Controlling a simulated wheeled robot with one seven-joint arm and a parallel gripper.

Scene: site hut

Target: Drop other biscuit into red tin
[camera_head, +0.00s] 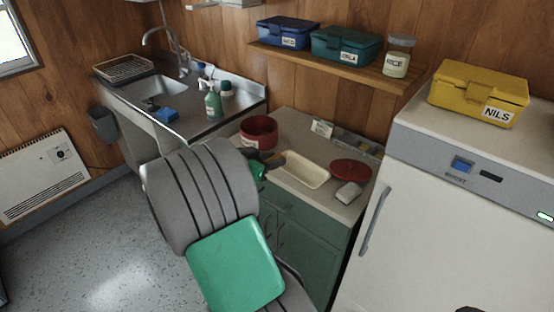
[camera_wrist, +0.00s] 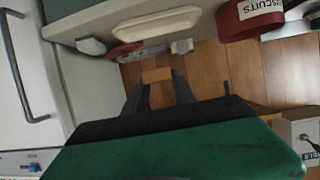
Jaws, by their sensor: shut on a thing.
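My gripper (camera_head: 274,161) is shut on a brown biscuit (camera_wrist: 157,75), which shows between the two fingertips in the wrist view (camera_wrist: 158,84). It is above the worktop, between the red tin and the cream tray. The red tin (camera_head: 257,134) stands open on the worktop, up and left of my gripper in the head view. In the wrist view the red tin (camera_wrist: 236,27) is at the upper right, apart from the biscuit, with a "BISCUITS" label. The tin's inside is mostly hidden.
The cream tray (camera_head: 303,183) looks empty. A red lid (camera_head: 351,169) and a small pale object (camera_head: 348,194) lie right of it. A grey bin of packets (camera_head: 357,145) stands behind. The fridge (camera_head: 460,200) rises at the right; the sink (camera_head: 160,90) is left.

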